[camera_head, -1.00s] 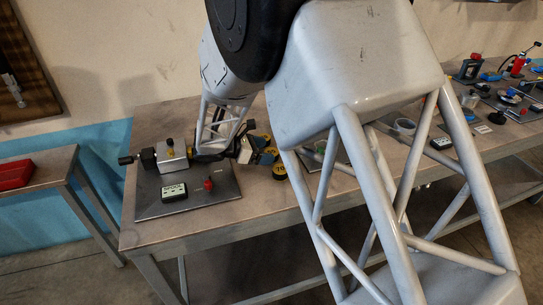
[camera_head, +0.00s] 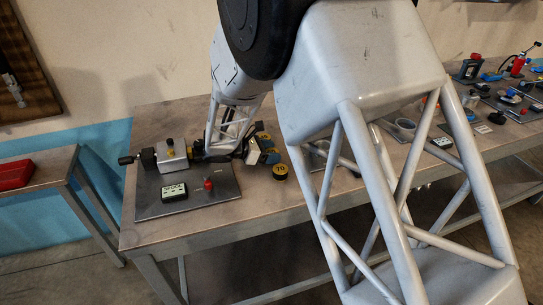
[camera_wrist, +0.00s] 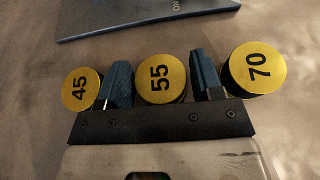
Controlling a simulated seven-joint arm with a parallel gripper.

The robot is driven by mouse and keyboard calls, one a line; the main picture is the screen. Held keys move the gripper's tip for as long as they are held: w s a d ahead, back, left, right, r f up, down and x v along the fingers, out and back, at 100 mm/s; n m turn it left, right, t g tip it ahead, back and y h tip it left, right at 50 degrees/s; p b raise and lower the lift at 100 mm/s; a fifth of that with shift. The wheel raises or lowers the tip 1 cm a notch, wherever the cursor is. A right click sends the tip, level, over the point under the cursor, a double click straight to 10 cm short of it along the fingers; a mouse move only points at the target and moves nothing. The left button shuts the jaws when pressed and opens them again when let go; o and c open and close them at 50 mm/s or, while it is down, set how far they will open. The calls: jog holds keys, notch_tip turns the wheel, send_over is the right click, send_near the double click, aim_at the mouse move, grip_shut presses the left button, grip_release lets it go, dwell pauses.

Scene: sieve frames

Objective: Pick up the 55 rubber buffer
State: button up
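The 55 rubber buffer (camera_wrist: 160,77) is a black cylinder with a yellow top in the wrist view. It stands between the two blue fingers of my gripper (camera_wrist: 162,82). The fingers are spread, one on each side of it; the left finger is very close to its side and a small gap shows at the right. Whether they touch it cannot be told. In the head view my gripper (camera_head: 268,156) is low over the table among the buffers, and the 55 is not clearly visible there.
The 45 buffer (camera_wrist: 81,90) stands just outside the left finger and the 70 buffer (camera_wrist: 258,68) just outside the right one. The 70 also shows in the head view (camera_head: 280,172). A dark plate (camera_head: 215,200) with a vise-like fixture (camera_head: 171,153) lies to the left.

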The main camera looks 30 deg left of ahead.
jog(key=c, duration=0.6)
jog(key=shift+r, duration=0.15)
jog(key=shift+r, duration=0.85)
jog(key=shift+s+d+r, duration=0.15)
jog(key=shift+r, duration=0.75)
jog(key=s+d, duration=0.3)
jog(key=s, duration=0.1)
jog(key=s+d+r, duration=0.1)
jog(key=s+d, duration=0.2)
jog(key=s, duration=0.1)
jog(key=s+d, duration=0.4)
jog(key=shift+r, duration=0.15)
